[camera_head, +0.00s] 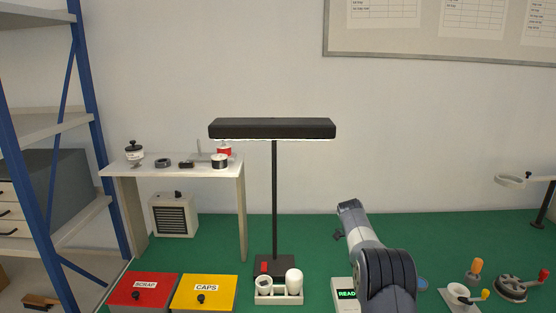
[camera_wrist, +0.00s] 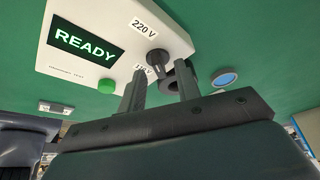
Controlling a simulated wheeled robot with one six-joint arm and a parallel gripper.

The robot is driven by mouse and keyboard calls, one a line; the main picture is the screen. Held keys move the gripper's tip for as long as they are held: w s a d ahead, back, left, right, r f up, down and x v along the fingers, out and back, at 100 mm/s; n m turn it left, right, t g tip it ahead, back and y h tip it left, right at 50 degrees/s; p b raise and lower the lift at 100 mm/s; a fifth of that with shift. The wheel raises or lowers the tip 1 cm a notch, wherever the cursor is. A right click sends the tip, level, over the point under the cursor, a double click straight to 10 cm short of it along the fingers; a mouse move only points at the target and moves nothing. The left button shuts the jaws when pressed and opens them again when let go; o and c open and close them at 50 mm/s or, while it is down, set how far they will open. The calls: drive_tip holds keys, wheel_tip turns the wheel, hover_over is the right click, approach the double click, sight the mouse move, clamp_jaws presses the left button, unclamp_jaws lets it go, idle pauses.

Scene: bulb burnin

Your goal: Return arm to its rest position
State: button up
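My gripper (camera_wrist: 161,84) shows in the wrist view with its two dark fingers apart and nothing held between them. Beyond the fingers is a white test box (camera_wrist: 85,20) with a screen reading READY, a black selector knob (camera_wrist: 156,60) between 220 V and 110 V labels, and a green button (camera_wrist: 106,87). A dark ring-shaped part shows partly behind the right finger. In the head view my arm (camera_head: 375,250) is bent over the green bench and covers the right part of the test box (camera_head: 341,284). The fingers are not clear there.
A black lamp (camera_head: 275,200) stands behind a white holder (camera_head: 278,298) with white cups. Red SCRAP (camera_head: 143,300) and yellow CAPS (camera_head: 203,303) boxes are at left. At right are a white cup stand (camera_head: 459,297), an orange-topped piece (camera_head: 475,267) and a round fixture (camera_head: 511,288).

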drive_tip(key=p+v, duration=0.2)
drive_tip(key=v, duration=0.8)
drive_tip(key=b+x, duration=0.2)
drive_tip(key=x, duration=0.9)
drive_tip(key=shift+f+b, duration=0.1)
drive_tip(key=shift+b, duration=0.25)
drive_tip(key=n+t+b, duration=0.2)
drive_tip(key=n, duration=0.3)
drive_tip(key=shift+s+b, duration=0.15)
drive_tip(key=shift+b, duration=0.15)
drive_tip(key=n+t, duration=0.1)
drive_tip(key=n, duration=0.1)
drive_tip(key=n+b, duration=0.1)
drive_tip(key=n, duration=0.2)
drive_tip(key=shift+s+t, duration=0.15)
drive_tip(key=shift+t, duration=0.25)
drive_tip(key=n+t, duration=0.1)
drive_tip(key=n, duration=0.4)
drive_tip(key=shift+s+d+r+t+y, duration=0.1)
drive_tip(key=shift+r+t+y, duration=0.1)
drive_tip(key=shift+t+y, duration=0.2)
drive_tip(key=shift+d+n+t+y+p, duration=0.1)
drive_tip(key=shift+n+t+y+p, duration=0.25)
drive_tip(key=shift+n, duration=1)
drive_tip(key=shift+n+t+y+p, duration=0.15)
drive_tip(key=shift+n+y+p, duration=0.3)
drive_tip(key=shift+n, duration=0.9)
